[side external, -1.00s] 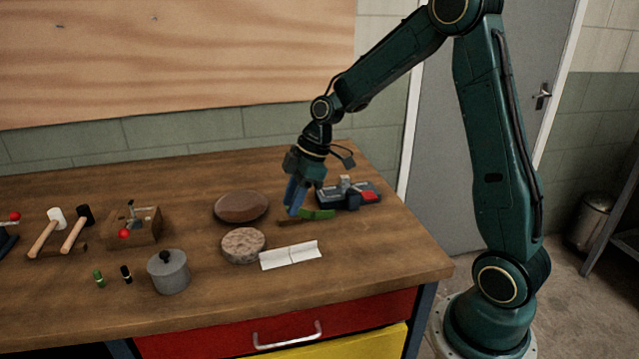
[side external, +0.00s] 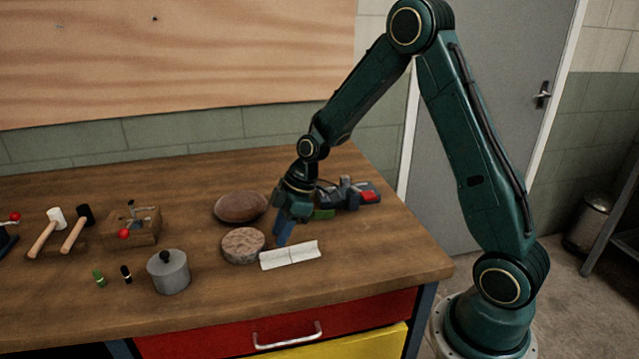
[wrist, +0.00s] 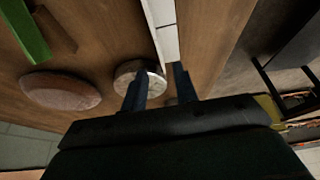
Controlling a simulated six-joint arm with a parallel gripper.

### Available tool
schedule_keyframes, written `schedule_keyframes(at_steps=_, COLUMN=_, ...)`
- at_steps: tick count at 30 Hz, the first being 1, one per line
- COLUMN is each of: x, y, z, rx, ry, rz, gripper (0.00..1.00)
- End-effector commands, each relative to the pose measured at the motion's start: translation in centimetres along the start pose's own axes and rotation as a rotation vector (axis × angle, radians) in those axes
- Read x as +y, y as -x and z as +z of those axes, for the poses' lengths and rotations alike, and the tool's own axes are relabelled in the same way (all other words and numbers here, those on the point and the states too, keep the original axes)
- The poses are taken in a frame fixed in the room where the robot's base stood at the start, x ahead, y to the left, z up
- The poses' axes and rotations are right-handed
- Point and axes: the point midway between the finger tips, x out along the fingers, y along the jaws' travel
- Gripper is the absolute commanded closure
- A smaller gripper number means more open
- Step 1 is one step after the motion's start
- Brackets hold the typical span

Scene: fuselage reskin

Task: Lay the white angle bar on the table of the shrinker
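The white angle bar (side external: 290,255) lies on the workbench near its front right, beside a round speckled block. My gripper (side external: 283,238) is just behind the bar, pointing down, with nothing visibly held. In the wrist view my gripper (wrist: 159,80) has its two blue fingers apart, with the white angle bar (wrist: 162,28) running toward the gap between them. A lever device with a red knob (side external: 133,226) stands on a wooden block at left. Another red-knobbed device (side external: 8,238) is cut off at the left edge. I cannot tell which is the shrinker.
A speckled round block (side external: 243,246) and brown disc (side external: 241,207) lie left of my gripper. A lidded grey pot (side external: 168,272), two small bottles and mallets (side external: 75,230) occupy the left.

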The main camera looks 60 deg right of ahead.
Motion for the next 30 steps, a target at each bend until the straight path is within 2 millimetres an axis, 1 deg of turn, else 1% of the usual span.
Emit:
schedule_keyframes(at_steps=6, x=-0.3, y=-2.5, z=0.2, rx=-0.002, ry=0.0, rz=-0.004, gripper=0.71)
schedule_keyframes(at_steps=12, x=-0.2, y=-4.1, z=0.1, rx=-0.001, ry=0.002, rz=-0.002, gripper=0.71)
schedule_keyframes(at_steps=16, x=-0.2, y=-4.4, z=0.1, rx=-0.002, ry=0.002, rz=-0.001, gripper=0.71)
schedule_keyframes(at_steps=29, x=-0.2, y=-4.4, z=0.1, rx=-0.001, ry=0.001, rz=-0.001, gripper=0.71)
schedule_keyframes(at_steps=30, x=-0.2, y=-4.4, z=0.1, rx=-0.001, ry=0.001, rz=-0.001, gripper=0.73)
